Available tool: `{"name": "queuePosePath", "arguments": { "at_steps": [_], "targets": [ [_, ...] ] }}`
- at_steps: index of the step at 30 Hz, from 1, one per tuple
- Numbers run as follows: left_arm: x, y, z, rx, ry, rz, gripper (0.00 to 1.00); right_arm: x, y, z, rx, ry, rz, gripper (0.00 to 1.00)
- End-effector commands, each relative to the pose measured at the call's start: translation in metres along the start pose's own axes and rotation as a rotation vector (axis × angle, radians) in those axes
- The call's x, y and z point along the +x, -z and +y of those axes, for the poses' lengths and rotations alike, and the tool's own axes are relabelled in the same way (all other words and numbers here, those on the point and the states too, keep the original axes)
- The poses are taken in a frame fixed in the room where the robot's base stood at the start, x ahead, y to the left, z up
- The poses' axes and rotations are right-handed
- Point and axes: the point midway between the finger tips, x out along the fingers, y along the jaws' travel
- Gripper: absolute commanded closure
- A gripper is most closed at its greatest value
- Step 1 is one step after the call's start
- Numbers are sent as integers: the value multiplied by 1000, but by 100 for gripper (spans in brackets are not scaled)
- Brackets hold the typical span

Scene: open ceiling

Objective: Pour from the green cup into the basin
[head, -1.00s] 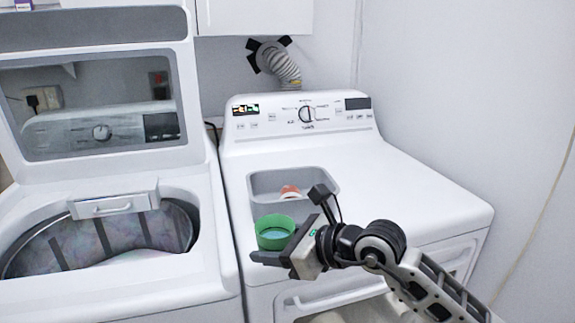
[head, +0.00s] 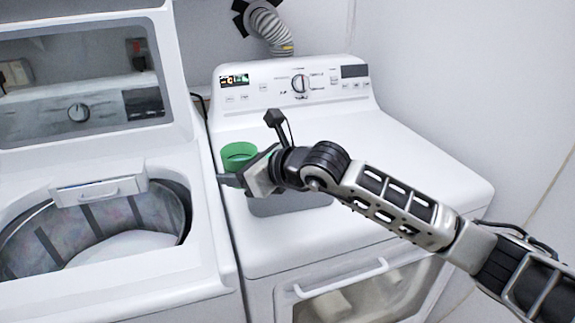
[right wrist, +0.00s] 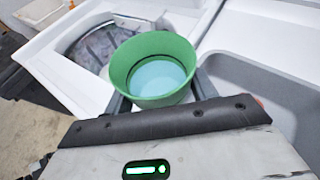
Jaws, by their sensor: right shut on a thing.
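The basin's grey wall (right wrist: 225,85) also shows at the right of the right wrist view. I cannot tell the cup's height above the basin. My left gripper is not in view.
The right-hand machine's white top (head: 400,160) is clear right of the basin. Its control panel (head: 300,84) rises behind. At left, the other machine's lid stands up, with its drum (head: 100,235) open. A wall (head: 470,90) bounds the right side.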

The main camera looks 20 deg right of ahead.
Motion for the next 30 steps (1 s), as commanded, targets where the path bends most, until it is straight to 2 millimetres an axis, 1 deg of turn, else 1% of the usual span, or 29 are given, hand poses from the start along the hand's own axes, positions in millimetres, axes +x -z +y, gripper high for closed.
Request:
{"name": "queuePosePath", "arguments": {
  "at_steps": [5, 14, 24, 30],
  "targets": [
    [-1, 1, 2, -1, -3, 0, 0, 0, 2, -4, 41, -14, -6, 68],
    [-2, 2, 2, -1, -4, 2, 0, 1, 10, -12, 172, -63, -31, 68],
    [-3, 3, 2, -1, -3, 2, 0, -4, 3, -24, 327, -125, -62, 68],
    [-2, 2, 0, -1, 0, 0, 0, -2, 11, -31, 421, -163, -76, 68]
  ]
}}
